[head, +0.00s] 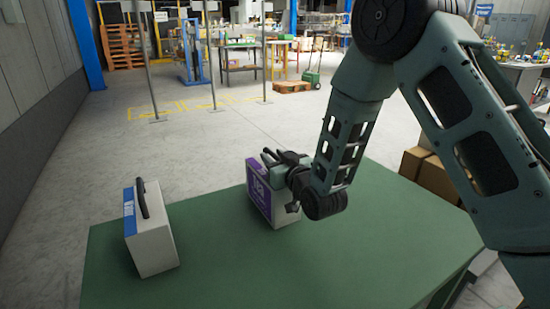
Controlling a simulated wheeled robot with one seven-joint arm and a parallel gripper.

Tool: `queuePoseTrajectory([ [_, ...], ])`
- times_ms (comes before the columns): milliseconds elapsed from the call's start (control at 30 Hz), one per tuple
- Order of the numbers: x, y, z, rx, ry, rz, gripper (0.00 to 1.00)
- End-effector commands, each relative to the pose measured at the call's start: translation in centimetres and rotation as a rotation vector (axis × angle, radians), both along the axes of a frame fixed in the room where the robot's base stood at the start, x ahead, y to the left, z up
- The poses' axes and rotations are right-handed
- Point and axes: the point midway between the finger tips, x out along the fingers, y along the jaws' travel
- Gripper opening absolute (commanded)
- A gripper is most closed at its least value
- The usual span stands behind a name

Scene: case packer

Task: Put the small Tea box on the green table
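A white box with a purple side (258,190) is upright at the middle of the green table (330,255). Pale lettering shows on the purple, too small to read. A white box with a blue band (154,240) and a black handle on top stands at the table's left end. I cannot read the name Tea on either box. My gripper (275,161) is at the top of the purple-sided box, its dark fingers over the upper edge. The gripper and wrist hide part of that box. Whether the fingers are closed on it, and whether its base touches the table, is unclear.
The table top is bare between the two boxes and along the front. Brown cartons (432,176) stand beyond the table's right side. Thin grey posts (207,60) stand on the open floor behind. My arm covers the right side of the view.

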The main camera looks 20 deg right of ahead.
Motion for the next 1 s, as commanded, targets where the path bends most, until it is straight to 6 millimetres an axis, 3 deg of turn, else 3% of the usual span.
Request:
queuePoseTrajectory([
  [233, 0.0, 0.0, 0.5, 0.000, 0.000, 0.000, 0.34],
  [367, -1.8, -0.3, 0.2, 0.000, 0.002, 0.000, 0.34],
  [700, -9.3, -1.8, 0.4, -0.001, 0.005, 0.001, 0.34],
  [1000, -10.4, -2.0, 0.7, -0.001, 0.006, 0.000, 0.34],
])
